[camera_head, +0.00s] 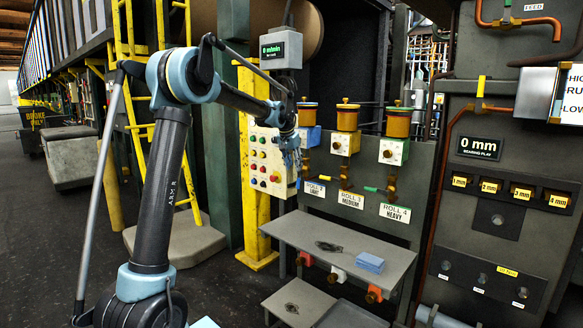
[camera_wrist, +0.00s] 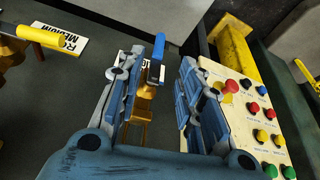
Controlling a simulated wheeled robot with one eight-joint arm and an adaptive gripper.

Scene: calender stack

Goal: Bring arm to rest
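My gripper (camera_head: 290,150) is at the end of my raised arm, in front of the button panel (camera_head: 268,165) and left of the lubricator cups in the head view. In the wrist view my gripper (camera_wrist: 173,58) has its two blue-grey fingers spread apart, with nothing held between them.
The panel with coloured buttons (camera_wrist: 258,115) is close to the right finger. A yellow valve handle (camera_wrist: 42,35) is at the left. In the head view, a grey shelf (camera_head: 290,232) holds a blue block (camera_head: 369,262). A yellow ladder (camera_head: 133,90) stands behind my arm. Dark floor (camera_head: 50,230) is open at left.

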